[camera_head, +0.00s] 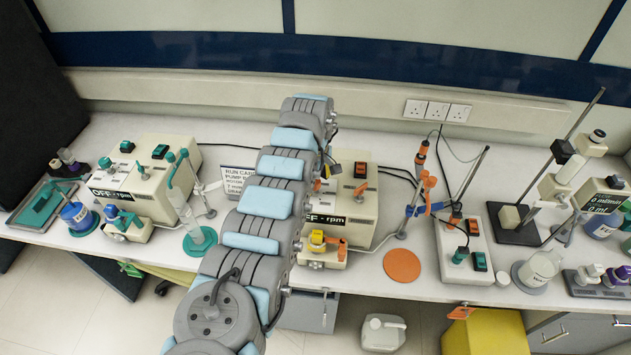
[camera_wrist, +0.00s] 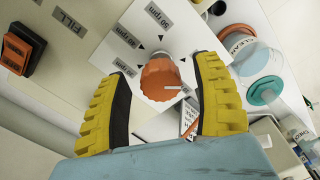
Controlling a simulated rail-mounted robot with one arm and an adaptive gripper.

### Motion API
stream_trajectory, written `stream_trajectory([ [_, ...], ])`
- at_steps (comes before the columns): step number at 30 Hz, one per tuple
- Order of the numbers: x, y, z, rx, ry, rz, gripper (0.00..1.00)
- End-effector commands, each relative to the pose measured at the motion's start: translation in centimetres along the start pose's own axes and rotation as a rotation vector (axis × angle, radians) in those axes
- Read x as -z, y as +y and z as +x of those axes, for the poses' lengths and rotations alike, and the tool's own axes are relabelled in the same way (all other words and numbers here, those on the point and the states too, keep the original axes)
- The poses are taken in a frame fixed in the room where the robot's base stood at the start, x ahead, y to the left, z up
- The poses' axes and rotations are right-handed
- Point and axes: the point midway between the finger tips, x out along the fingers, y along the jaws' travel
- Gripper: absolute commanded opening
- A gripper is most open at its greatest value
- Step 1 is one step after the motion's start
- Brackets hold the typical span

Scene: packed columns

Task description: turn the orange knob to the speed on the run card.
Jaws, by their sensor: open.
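The orange knob (camera_wrist: 158,80) sits on a white dial plate (camera_wrist: 185,35) in the wrist view, with rpm labels around its upper and left side. A short white mark on the knob points right, away from those labels. My gripper (camera_wrist: 164,92) is open, with one yellow finger on each side of the knob; I cannot tell whether they touch it. In the head view the beige pump box with orange parts (camera_head: 355,195) is partly behind my arm, its display ending in "FF - rpm". The run card (camera_head: 234,181) is partly hidden by my arm; its speed is not readable.
A second beige pump box with teal parts (camera_head: 138,180) stands at left, its display reading "OFF - rpm". An orange rocker switch (camera_wrist: 22,48) is left of the knob. A glass column on a teal base (camera_head: 199,240) stands near my arm. An orange disc (camera_head: 402,265) lies at front right.

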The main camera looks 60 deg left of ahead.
Motion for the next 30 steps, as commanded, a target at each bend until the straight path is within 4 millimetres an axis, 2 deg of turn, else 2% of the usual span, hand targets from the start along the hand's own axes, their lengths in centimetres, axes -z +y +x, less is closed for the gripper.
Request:
stream_trajectory([
  [3,0.00,-0.01,-0.01,0.000,0.000,0.000,0.66],
  [4,0.00,-0.01,-0.01,0.000,0.000,0.000,0.60],
  [10,0.00,-0.03,0.01,0.001,0.000,0.000,0.03],
  [23,-0.05,-0.07,0.09,0.002,-0.001,0.022,0.01],
  [30,-0.11,-0.02,-0.02,0.001,0.000,0.127,0.01],
])
